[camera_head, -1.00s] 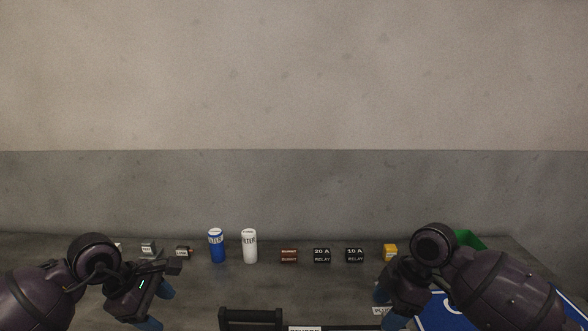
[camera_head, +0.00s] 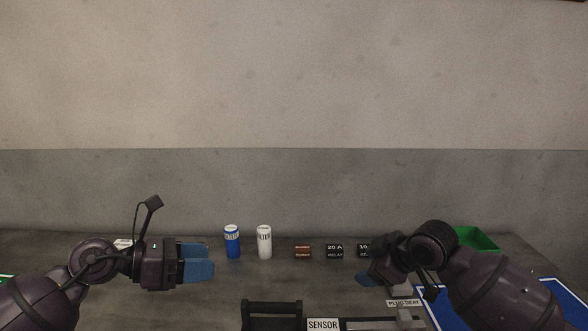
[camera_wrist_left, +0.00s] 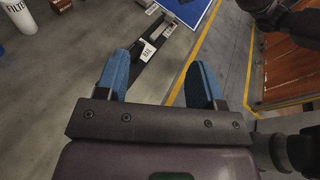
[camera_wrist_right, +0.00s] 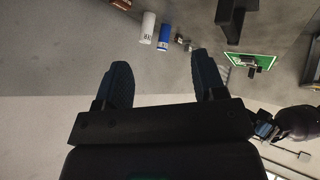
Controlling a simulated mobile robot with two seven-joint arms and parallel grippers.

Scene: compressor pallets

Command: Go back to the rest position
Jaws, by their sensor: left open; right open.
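My left gripper (camera_head: 197,262) is at the left in the head view, above the bench, its blue fingers pointing right. In the left wrist view its two blue fingers (camera_wrist_left: 160,85) stand apart with nothing between them. My right gripper (camera_head: 370,278) is at the right in the head view, over the bench and partly hidden by its own wrist. In the right wrist view its dark fingers (camera_wrist_right: 160,85) are spread and empty.
Along the back of the bench stand a blue filter (camera_head: 232,242), a white filter (camera_head: 264,242), a brown box (camera_head: 303,252) and relay boxes (camera_head: 334,251). A green bin (camera_head: 478,238) and blue mat (camera_head: 552,311) lie right. A black fixture with a SENSOR label (camera_head: 323,324) is in front.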

